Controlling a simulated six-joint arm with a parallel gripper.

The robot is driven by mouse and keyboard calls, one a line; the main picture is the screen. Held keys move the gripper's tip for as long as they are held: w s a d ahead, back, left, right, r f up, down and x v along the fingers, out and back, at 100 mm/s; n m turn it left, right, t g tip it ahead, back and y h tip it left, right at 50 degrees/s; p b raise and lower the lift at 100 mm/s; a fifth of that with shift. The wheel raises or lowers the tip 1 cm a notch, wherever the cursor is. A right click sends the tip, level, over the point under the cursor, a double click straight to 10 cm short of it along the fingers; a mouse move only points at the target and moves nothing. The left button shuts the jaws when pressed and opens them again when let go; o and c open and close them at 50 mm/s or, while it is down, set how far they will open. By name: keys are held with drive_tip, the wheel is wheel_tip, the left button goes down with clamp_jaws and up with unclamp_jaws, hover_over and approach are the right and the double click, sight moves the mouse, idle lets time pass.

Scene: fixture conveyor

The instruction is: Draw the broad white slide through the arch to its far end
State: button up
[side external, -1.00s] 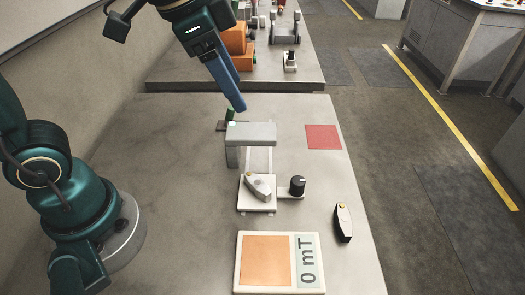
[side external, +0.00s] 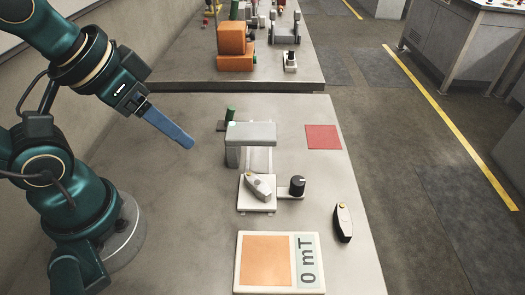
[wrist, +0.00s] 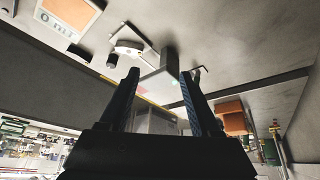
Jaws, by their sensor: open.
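The broad white slide (side external: 245,207) sits at the near end of a pale track (side external: 259,160), on the near side of the grey arch (side external: 252,133). It carries a grey piece with a yellow spot (side external: 257,186), and a black knob (side external: 297,185) stands beside it on the right. The slide also shows in the wrist view (wrist: 124,48), with the arch (wrist: 170,60) beside it. My gripper (side external: 190,144) is in the air left of the arch, apart from everything. Its fingers are spread and empty in the wrist view (wrist: 160,75).
A green post on a dark base (side external: 230,114) stands behind the arch. A red square (side external: 323,137) lies to the right. A black-and-white device (side external: 343,222) lies near the right edge. A panel with an orange pad and display (side external: 267,262) is in front. The table's left is clear.

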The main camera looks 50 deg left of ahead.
drive_tip(key=shift+s+r+n, duration=0.1)
drive_tip(key=shift+r+n, duration=0.3)
drive_tip(key=shift+n, duration=0.2)
drive_tip(key=w+r, duration=0.4)
drive_tip(key=g, duration=0.4)
hover_over(299, 180)
drive_tip(key=a, duration=0.3)
wheel_tip(299, 180, down, 7)
drive_tip(key=shift+m+g, duration=0.8)
drive_tip(key=d+f, duration=0.1)
drive_tip(key=f, duration=0.1)
drive_tip(key=d+f, duration=0.1)
drive_tip(key=f, duration=0.2)
drive_tip(key=d+f, duration=0.1)
drive_tip(key=f, duration=0.1)
drive_tip(key=shift+f, duration=2.65)
clamp_jaws()
